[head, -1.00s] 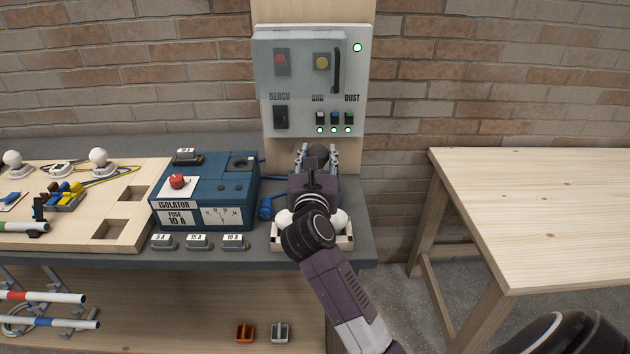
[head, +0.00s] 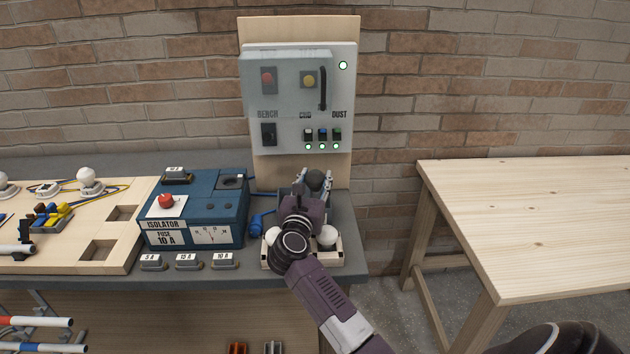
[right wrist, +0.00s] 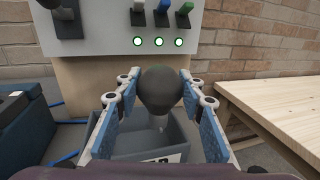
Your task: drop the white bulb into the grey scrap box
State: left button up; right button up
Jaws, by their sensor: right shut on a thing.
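My right gripper (head: 316,182) is shut on a bulb with a dark grey, round head (right wrist: 161,93), not a white one; a paler neck shows under it. It holds the bulb upright over a grey box (right wrist: 184,133) with a partly hidden white label, at the back of the bench by the panel. In the head view my gripper hides most of this box. White bulbs sit in a pale tray (head: 336,260) in front: one on the right (head: 327,236) and one on the left (head: 273,235), partly covered by my wrist. My left gripper is not in view.
The blue isolator box (head: 195,210) stands left of the tray, with several labelled fuses in front. A wooden board (head: 70,255) carries more white bulbs. The switch panel (head: 300,100) rises behind. A bare wooden table (head: 540,220) stands right, across a gap.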

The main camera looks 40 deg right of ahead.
jog(key=shift+f, duration=0.3)
jog(key=shift+f+b, duration=0.6)
jog(key=o, duration=1.2)
jog(key=shift+r, duration=0.1)
